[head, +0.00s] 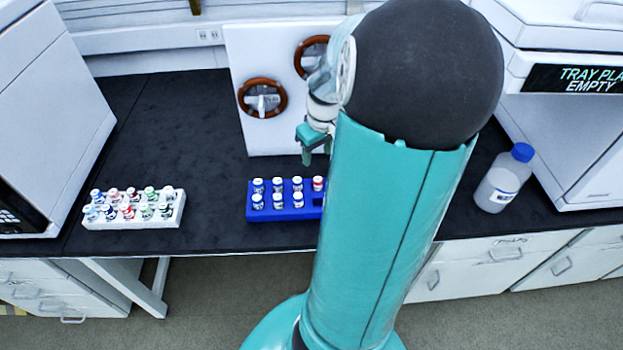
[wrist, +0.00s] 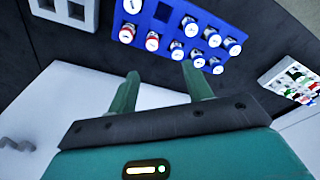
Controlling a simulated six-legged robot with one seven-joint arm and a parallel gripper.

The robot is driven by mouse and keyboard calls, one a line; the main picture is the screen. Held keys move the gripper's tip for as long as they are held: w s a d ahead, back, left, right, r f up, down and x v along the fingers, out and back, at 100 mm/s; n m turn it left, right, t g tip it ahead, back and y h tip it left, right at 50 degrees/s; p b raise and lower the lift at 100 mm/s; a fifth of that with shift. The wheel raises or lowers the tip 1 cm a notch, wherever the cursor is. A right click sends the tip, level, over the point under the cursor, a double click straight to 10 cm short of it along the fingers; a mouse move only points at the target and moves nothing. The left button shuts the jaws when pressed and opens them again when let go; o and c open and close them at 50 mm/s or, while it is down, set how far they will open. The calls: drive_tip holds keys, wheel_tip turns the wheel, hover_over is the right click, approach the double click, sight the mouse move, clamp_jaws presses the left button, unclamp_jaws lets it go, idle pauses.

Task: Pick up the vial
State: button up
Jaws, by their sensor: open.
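Several vials (head: 278,201) stand upright in a blue rack (head: 252,216) on the black bench, partly hidden behind my arm in the head view. In the wrist view the vials (wrist: 196,57) in the blue rack (wrist: 180,12) have white caps, and two at the left have red. An empty slot shows among them. My gripper (head: 311,158) is above and behind the blue rack in the head view. In the wrist view my gripper (wrist: 163,82) is open and empty, with the rack beyond its fingertips. I cannot tell which vial is meant.
A white rack (head: 133,221) of colour-marked vials stands to the left. A blue-capped bottle (head: 503,180) and a machine (head: 570,110) stand at right. The bench between the racks is clear.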

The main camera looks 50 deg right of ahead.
drive_tip(key=d, duration=0.1)
hover_over(318, 179)
drive_tip(key=f, duration=0.5)
drive_tip(key=s+f, duration=0.1)
drive_tip(key=f, duration=0.2)
drive_tip(key=shift+a+f, duration=0.15)
drive_tip(key=shift+a, duration=0.15)
drive_tip(key=shift+f, duration=0.45)
drive_tip(key=f, duration=0.3)
drive_tip(key=w+f, duration=0.1)
drive_tip(key=shift+d+f, duration=0.3)
drive_tip(key=shift+f, duration=0.1)
drive_tip(key=shift+c, duration=0.4)
drive_tip(key=c, duration=1)
